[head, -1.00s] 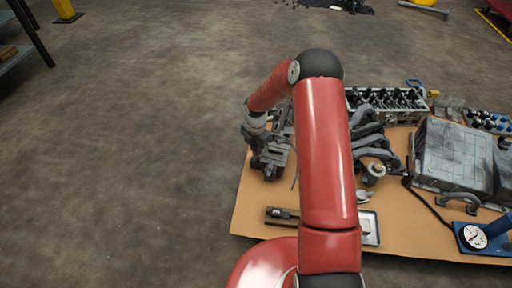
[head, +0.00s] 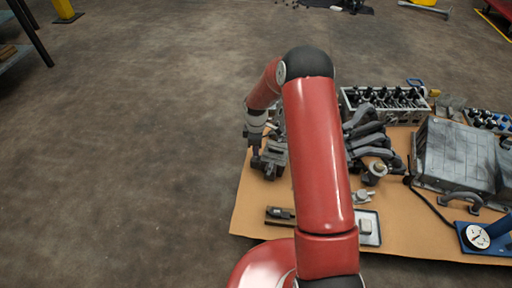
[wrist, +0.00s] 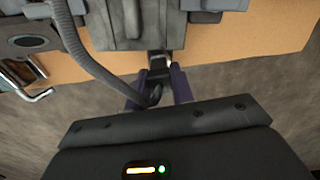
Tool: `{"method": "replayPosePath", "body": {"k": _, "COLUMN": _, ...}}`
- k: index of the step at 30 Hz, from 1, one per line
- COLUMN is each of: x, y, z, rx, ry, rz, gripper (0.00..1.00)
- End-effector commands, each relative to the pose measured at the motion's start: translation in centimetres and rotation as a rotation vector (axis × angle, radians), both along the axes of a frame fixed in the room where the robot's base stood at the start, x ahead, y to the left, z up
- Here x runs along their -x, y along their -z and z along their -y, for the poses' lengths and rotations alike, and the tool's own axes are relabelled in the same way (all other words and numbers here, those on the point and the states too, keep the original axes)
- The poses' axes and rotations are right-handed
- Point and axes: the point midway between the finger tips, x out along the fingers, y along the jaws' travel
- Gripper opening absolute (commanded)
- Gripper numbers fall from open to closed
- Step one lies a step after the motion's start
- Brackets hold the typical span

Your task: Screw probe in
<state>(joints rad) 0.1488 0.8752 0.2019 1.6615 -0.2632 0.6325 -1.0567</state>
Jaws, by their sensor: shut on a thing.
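My gripper (wrist: 160,88) has its two purple fingers shut on a small dark piece, seemingly the probe (wrist: 157,76), in the wrist view. A grey cable (wrist: 98,68) loops down to the piece. The far end of the piece is close to a grey metal block (wrist: 132,30); I cannot tell whether it is seated in it. In the head view my gripper (head: 255,165) is at the left edge of the grey block (head: 273,158). The probe is too small to make out there.
A brown sheet (head: 262,200) lies under the parts. Grey manifold pipes (head: 372,145), an engine head (head: 385,101), a large grey housing (head: 455,155) and a blue stand with a dial gauge (head: 478,236) are to the right.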

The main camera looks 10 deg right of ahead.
Motion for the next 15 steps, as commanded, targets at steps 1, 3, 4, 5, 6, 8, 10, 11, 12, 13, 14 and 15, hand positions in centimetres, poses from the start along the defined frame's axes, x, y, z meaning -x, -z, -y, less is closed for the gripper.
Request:
{"method": "replayPosePath", "body": {"k": 1, "x": -0.13, "y": -0.28, "z": -0.04, "rx": 0.001, "ry": 0.030, "rz": 0.004, "gripper": 0.01}}
{"method": "replayPosePath", "body": {"k": 3, "x": -0.14, "y": -0.30, "z": -0.05, "rx": 0.000, "ry": 0.075, "rz": 0.004, "gripper": 0.01}}
{"method": "replayPosePath", "body": {"k": 4, "x": -0.15, "y": -0.31, "z": -0.06, "rx": 0.001, "ry": 0.092, "rz": 0.004, "gripper": 0.01}}
{"method": "replayPosePath", "body": {"k": 5, "x": -0.15, "y": -0.32, "z": -0.06, "rx": 0.001, "ry": 0.109, "rz": 0.004, "gripper": 0.01}}
{"method": "replayPosePath", "body": {"k": 6, "x": -0.16, "y": -0.33, "z": -0.05, "rx": 0.000, "ry": 0.129, "rz": 0.004, "gripper": 0.01}}
{"method": "replayPosePath", "body": {"k": 8, "x": -0.15, "y": -0.34, "z": -0.04, "rx": 0.001, "ry": 0.155, "rz": 0.004, "gripper": 0.01}}
{"method": "replayPosePath", "body": {"k": 10, "x": -0.16, "y": -0.35, "z": -0.01, "rx": 0.001, "ry": 0.179, "rz": 0.005, "gripper": 0.01}}
{"method": "replayPosePath", "body": {"k": 11, "x": -0.16, "y": -0.35, "z": -0.01, "rx": 0.001, "ry": 0.189, "rz": 0.005, "gripper": 0.01}}
{"method": "replayPosePath", "body": {"k": 12, "x": -0.16, "y": -0.36, "z": -0.01, "rx": 0.001, "ry": 0.198, "rz": 0.005, "gripper": 0.01}}
{"method": "replayPosePath", "body": {"k": 13, "x": -0.16, "y": -0.36, "z": -0.01, "rx": 0.001, "ry": 0.205, "rz": 0.005, "gripper": 0.01}}
{"method": "replayPosePath", "body": {"k": 14, "x": -0.16, "y": -0.36, "z": -0.01, "rx": 0.001, "ry": 0.211, "rz": 0.005, "gripper": 0.01}}
{"method": "replayPosePath", "body": {"k": 15, "x": -0.16, "y": -0.37, "z": -0.01, "rx": 0.001, "ry": 0.217, "rz": 0.005, "gripper": 0.01}}
